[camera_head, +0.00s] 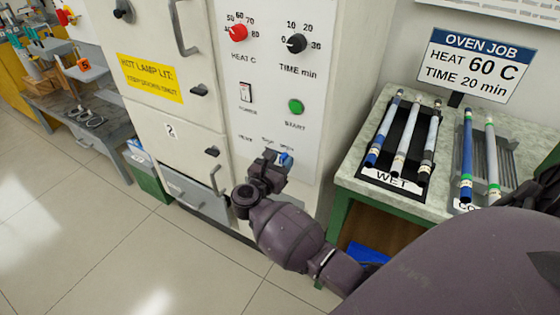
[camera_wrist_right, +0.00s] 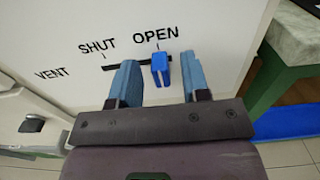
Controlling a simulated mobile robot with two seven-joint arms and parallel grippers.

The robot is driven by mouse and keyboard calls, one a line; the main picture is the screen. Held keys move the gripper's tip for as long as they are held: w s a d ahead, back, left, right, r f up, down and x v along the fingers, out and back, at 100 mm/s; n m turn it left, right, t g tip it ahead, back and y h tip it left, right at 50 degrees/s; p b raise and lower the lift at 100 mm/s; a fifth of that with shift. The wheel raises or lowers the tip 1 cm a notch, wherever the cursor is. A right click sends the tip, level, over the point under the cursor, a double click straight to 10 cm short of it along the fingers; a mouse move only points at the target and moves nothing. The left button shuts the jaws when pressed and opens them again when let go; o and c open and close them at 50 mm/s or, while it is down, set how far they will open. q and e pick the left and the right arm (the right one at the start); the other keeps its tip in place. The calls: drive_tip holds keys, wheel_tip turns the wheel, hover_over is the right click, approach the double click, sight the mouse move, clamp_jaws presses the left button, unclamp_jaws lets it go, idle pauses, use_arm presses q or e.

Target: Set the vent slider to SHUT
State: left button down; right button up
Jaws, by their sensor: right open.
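The vent slider is a blue knob (camera_wrist_right: 161,68) in a dark slot on the white oven panel. It stands at the OPEN end of the slot, below the word OPEN; SHUT is marked to its left. My right gripper (camera_wrist_right: 161,80) is open, with one blue finger on each side of the knob and visible gaps between. In the head view my right gripper (camera_head: 279,163) is at the lower panel, hiding much of the slot. My left gripper is not in view.
Above the slot are the green START button (camera_head: 296,106), POWER switch (camera_head: 245,92), red HEAT knob (camera_head: 239,33) and black TIME knob (camera_head: 297,43). A side table (camera_head: 440,203) with racks of rods stands to the right. The floor at left is clear.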

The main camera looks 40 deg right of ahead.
sight(267, 146)
drive_tip(key=shift+c, duration=0.3)
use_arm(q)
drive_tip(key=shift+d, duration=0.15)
use_arm(e)
clamp_jaws()
